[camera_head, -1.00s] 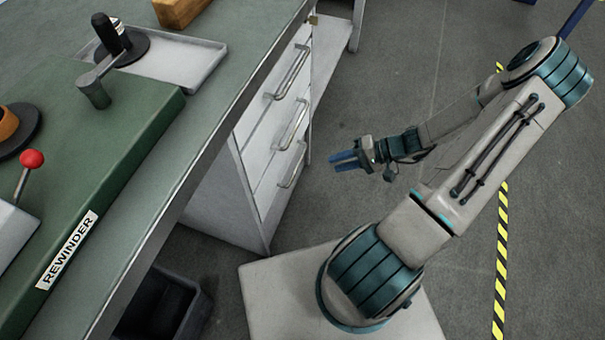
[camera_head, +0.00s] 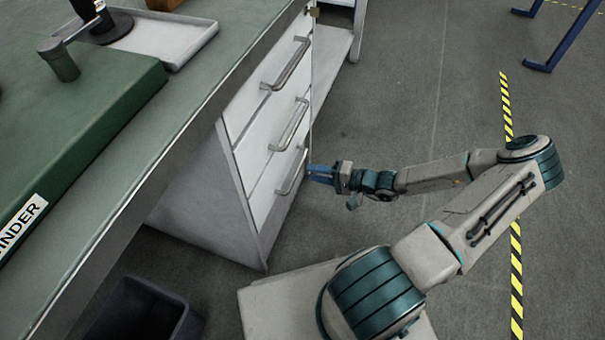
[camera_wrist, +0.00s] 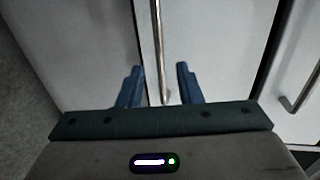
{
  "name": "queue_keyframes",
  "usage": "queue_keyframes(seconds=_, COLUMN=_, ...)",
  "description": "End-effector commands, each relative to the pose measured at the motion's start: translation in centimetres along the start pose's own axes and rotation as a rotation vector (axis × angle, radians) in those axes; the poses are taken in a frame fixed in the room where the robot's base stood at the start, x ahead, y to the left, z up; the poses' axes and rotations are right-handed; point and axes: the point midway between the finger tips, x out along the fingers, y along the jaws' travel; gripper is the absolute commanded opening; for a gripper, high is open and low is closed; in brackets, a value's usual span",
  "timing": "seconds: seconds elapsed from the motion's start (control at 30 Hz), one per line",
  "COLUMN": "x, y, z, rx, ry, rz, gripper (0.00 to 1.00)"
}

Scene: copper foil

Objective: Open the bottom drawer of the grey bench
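The grey bench has a stack of three white drawers under its green top. The bottom drawer (camera_head: 268,208) is shut, its front flush with the others. Its metal bar handle (camera_head: 291,174) is just left of my gripper (camera_head: 311,173). My gripper's blue fingers are open and point at this handle, very close to it. In the wrist view, the bar handle (camera_wrist: 159,45) runs lengthwise between the two spread fingers of my gripper (camera_wrist: 157,75). The fingers are not closed on it. I cannot tell whether they touch the bar.
The middle handle (camera_head: 289,125) and top handle (camera_head: 288,64) are above; another handle (camera_wrist: 300,90) shows at the wrist view's right. A dark bin (camera_head: 140,310) stands below the bench. Clear floor (camera_head: 400,110) lies right of the drawers.

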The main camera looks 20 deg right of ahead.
Motion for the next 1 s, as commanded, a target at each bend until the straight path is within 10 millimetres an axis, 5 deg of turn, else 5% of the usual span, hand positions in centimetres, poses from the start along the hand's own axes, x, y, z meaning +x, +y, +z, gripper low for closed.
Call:
queue_keyframes(seconds=0.3, x=4.5, y=0.1, z=0.0, rx=0.0, ry=-0.001, rz=0.0, gripper=0.32)
queue_keyframes(seconds=0.67, x=5.0, y=0.0, z=0.0, rx=0.0, ry=0.0, rz=0.001, gripper=0.32)
queue_keyframes(seconds=0.8, x=5.0, y=0.0, z=0.0, rx=0.0, ry=0.0, rz=0.001, gripper=0.0)
queue_keyframes(seconds=1.0, x=4.9, y=0.0, z=0.0, rx=0.0, ry=0.001, rz=0.001, gripper=0.0)
